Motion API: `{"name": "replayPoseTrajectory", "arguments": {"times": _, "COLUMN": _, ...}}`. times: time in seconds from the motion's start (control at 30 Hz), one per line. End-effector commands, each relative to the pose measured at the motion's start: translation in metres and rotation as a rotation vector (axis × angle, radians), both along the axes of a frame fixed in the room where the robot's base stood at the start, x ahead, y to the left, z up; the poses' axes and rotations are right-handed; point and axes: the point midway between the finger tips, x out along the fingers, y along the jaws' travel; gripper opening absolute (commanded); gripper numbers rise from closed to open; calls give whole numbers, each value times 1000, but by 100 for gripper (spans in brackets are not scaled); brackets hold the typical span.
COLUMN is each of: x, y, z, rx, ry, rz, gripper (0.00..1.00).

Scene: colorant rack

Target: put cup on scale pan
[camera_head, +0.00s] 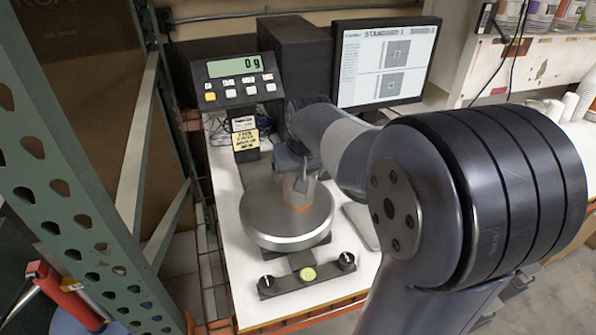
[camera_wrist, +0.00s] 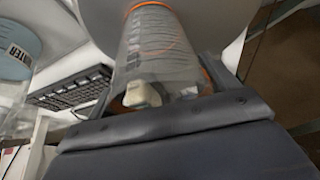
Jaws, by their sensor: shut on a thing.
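A clear cup with orange edges (camera_head: 299,197) is in my gripper (camera_head: 301,178), over the round metal scale pan (camera_head: 262,222). In the wrist view the clear cup (camera_wrist: 157,55) shows graduation lines and an orange rim, with the grey pan (camera_wrist: 216,22) behind it. My gripper is shut on the cup; its dark jaw parts fill the lower wrist view. The cup looks roughly upright. I cannot tell whether its bottom touches the pan. The scale display (camera_head: 240,66) reads 0 g.
A monitor (camera_head: 385,65) and a dark box (camera_head: 296,55) stand behind the scale. A green rack post (camera_head: 62,165) is at the left. A bar with knobs and a level (camera_head: 308,274) is in front of the pan. The wrist view shows a keyboard (camera_wrist: 70,92) and a container labelled WATER (camera_wrist: 18,48).

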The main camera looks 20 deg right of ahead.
Motion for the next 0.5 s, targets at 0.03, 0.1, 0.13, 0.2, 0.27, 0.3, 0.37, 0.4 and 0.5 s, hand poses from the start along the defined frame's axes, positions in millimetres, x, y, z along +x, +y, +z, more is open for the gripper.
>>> {"name": "replayPoseTrajectory", "arguments": {"times": 0.03, "x": 0, "y": 0, "z": 0, "rx": 0, "ry": 0, "rz": 0, "gripper": 61}}
{"name": "replayPoseTrajectory", "arguments": {"times": 0.1, "x": 0, "y": 0, "z": -1, "rx": 0, "ry": 0, "rz": 0, "gripper": 61}}
{"name": "replayPoseTrajectory", "arguments": {"times": 0.13, "x": 0, "y": 0, "z": -3, "rx": 0, "ry": 0, "rz": 0, "gripper": 61}}
{"name": "replayPoseTrajectory", "arguments": {"times": 0.2, "x": 0, "y": 0, "z": -3, "rx": 0, "ry": 0, "rz": 0, "gripper": 84}}
{"name": "replayPoseTrajectory", "arguments": {"times": 0.27, "x": 0, "y": 0, "z": -3, "rx": 0, "ry": 0, "rz": 0, "gripper": 89}}
{"name": "replayPoseTrajectory", "arguments": {"times": 0.3, "x": 0, "y": 0, "z": -3, "rx": 0, "ry": 0, "rz": 0, "gripper": 92}}
{"name": "replayPoseTrajectory", "arguments": {"times": 0.37, "x": 0, "y": 0, "z": -3, "rx": 0, "ry": 0, "rz": 0, "gripper": 97}}
{"name": "replayPoseTrajectory", "arguments": {"times": 0.4, "x": 0, "y": 0, "z": -3, "rx": 0, "ry": 0, "rz": 0, "gripper": 100}}
{"name": "replayPoseTrajectory", "arguments": {"times": 0.5, "x": 0, "y": 0, "z": -3, "rx": 0, "ry": 1, "rz": 0, "gripper": 100}}
